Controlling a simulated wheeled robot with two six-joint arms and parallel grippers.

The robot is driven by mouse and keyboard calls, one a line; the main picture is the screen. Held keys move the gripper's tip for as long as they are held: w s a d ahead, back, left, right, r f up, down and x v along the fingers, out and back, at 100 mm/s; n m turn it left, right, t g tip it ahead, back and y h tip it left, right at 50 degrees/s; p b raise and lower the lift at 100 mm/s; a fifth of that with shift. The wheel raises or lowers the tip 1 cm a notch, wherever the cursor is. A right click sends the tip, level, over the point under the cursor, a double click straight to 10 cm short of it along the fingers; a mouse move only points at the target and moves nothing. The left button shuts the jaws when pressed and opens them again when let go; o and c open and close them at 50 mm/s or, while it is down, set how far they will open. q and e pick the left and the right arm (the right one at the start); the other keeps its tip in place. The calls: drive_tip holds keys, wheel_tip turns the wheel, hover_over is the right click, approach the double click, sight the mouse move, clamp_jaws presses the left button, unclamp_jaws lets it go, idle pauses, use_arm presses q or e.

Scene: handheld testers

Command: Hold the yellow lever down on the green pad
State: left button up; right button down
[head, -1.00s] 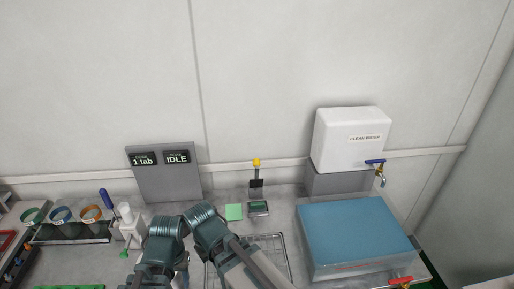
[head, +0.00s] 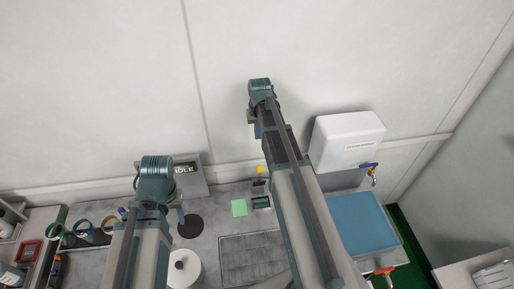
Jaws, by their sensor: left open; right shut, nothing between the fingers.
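The yellow lever knob (head: 260,170) stands up at the back of the counter, on a small dark base. The light green pad (head: 239,208) lies flat on the counter in front and to its left, with nothing on it. My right gripper (head: 257,131) hangs beneath its wrist, above the yellow knob in the picture and apart from it. It is shut and empty, and partly hidden by its arm. My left gripper (head: 181,214) is open, left of the green pad and mostly hidden behind its wrist.
A small meter (head: 261,202) lies right of the pad. A display panel reading IDLE (head: 189,178) stands behind my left wrist. A white cylinder (head: 183,270) stands in front. A metal grid (head: 250,258), white water tank (head: 345,141) and blue-topped basin (head: 362,222) are near my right arm.

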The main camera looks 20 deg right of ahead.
idle(0.4)
wheel_tip(320, 180, down, 11)
drive_tip(key=s+b, duration=0.2)
drive_tip(key=b, duration=0.9)
drive_tip(key=shift+s+a+f, duration=0.15)
drive_tip(key=shift+s+a, duration=0.15)
drive_tip(key=shift+s, duration=0.05)
